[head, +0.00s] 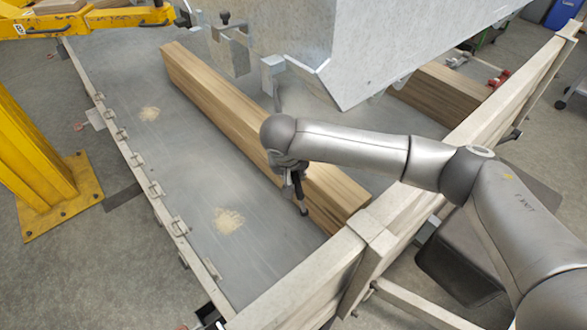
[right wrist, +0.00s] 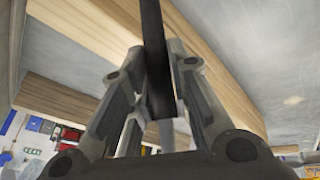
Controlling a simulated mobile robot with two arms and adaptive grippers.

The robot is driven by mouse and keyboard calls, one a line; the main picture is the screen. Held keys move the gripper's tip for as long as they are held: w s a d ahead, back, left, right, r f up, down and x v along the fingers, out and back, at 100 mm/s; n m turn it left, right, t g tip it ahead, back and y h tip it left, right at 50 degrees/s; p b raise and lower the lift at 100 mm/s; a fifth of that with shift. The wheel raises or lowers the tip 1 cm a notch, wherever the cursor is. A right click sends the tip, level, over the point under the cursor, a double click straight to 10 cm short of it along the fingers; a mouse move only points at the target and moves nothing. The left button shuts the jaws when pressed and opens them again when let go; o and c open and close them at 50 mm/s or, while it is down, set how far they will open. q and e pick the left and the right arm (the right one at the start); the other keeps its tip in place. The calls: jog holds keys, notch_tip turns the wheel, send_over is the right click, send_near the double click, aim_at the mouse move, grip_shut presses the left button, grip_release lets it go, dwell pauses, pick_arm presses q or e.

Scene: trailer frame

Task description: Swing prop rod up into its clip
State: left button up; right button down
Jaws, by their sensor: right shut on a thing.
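My right gripper (head: 294,174) is over the wooden beam in the head view, at the end of my arm that comes in from the right. In the right wrist view, its two fingers (right wrist: 165,80) are closed on a dark, straight prop rod (right wrist: 154,35). The rod's dark lower end (head: 303,208) shows below the gripper in the head view, tilted slightly. Its other end is hidden. I cannot pick out the clip for certain. My left gripper is not in view.
Thick wooden beams (head: 225,108) lie on the grey trailer bed (head: 180,160). A large grey metal body (head: 375,45) with brackets hangs over the bed. A pale rail (head: 300,275) edges the near side. A yellow post (head: 40,150) stands at left.

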jog(key=shift+w+f, duration=0.1)
pick_arm(q)
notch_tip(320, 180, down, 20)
jog(key=b, duration=1.9)
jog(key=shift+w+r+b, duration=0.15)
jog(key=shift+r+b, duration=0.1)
jog(key=shift+b, duration=0.05)
pick_arm(e)
jog(key=w+a+m+t+y, duration=0.1)
jog(key=w+a+t+y, duration=0.2)
jog(key=w+a, duration=0.3)
jog(key=w+t, duration=0.1)
jog(key=w, duration=0.1)
jog(key=shift+w+a+f+t, duration=0.15)
jog(key=shift+w+f+t, duration=0.15)
jog(key=shift+t, duration=0.1)
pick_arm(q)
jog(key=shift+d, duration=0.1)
pick_arm(e)
jog(key=shift+r, duration=0.1)
